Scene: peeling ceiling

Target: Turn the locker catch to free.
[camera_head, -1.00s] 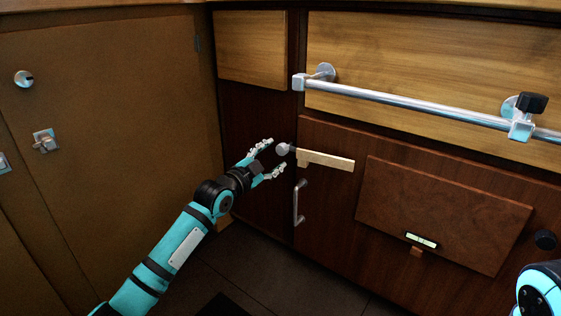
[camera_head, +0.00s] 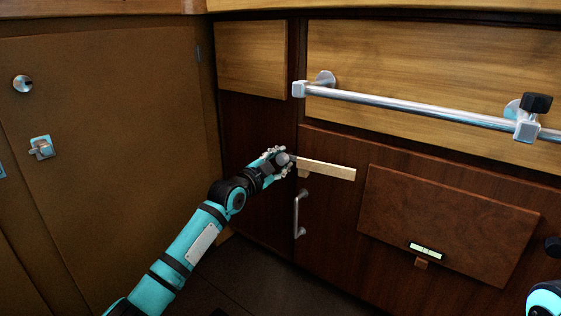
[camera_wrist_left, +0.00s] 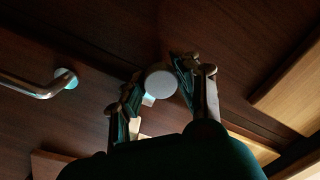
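The catch on the dark wooden locker front has a round grey knob (camera_head: 282,159) and a pale, nearly level wooden bar (camera_head: 328,171) reaching right from it. My left gripper (camera_head: 284,161) is at the knob, with one finger above and one below. In the left wrist view the knob (camera_wrist_left: 160,81) sits between the fingertips (camera_wrist_left: 160,84), which appear closed in on its sides. The fingers hide part of the knob in the head view.
A vertical metal handle (camera_head: 299,214) is just below the catch. A metal rail (camera_head: 410,107) with a black-knobbed clamp (camera_head: 536,103) runs above. A brown panel (camera_head: 445,222) with a small display (camera_head: 426,251) is at right. The left door (camera_head: 110,130) carries a small latch (camera_head: 41,147).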

